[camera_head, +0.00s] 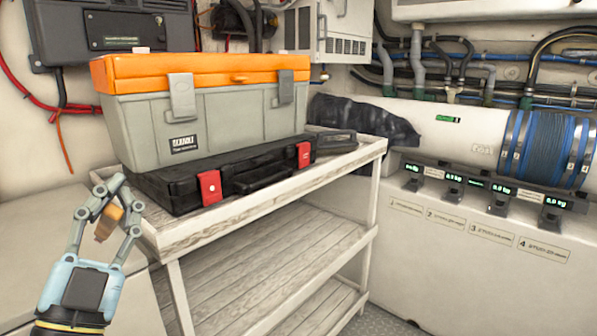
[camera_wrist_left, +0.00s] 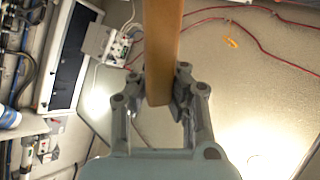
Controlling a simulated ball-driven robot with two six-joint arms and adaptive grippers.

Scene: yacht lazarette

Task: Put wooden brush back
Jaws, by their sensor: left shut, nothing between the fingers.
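My left gripper (camera_head: 117,205) is at the lower left of the head view, in front of the shelf's left corner. Its jaws are shut, with no grip on anything. A brown wooden piece (camera_head: 108,222), probably part of the wooden brush, shows within the outline of the fingers. In the left wrist view the wooden piece (camera_wrist_left: 162,60) is a long bar from the top edge down to the gripper (camera_wrist_left: 182,80). I cannot tell whether it touches the fingers. No bristles are visible. My right gripper is not in view.
A white slatted shelf (camera_head: 240,226) carries a black case (camera_head: 240,180) with red latches and a grey toolbox (camera_head: 225,125) with an orange lid. A dark cloth (camera_head: 365,122) lies behind. Labelled hook-like fittings (camera_head: 455,185) line the right wall. The lower shelf looks clear.

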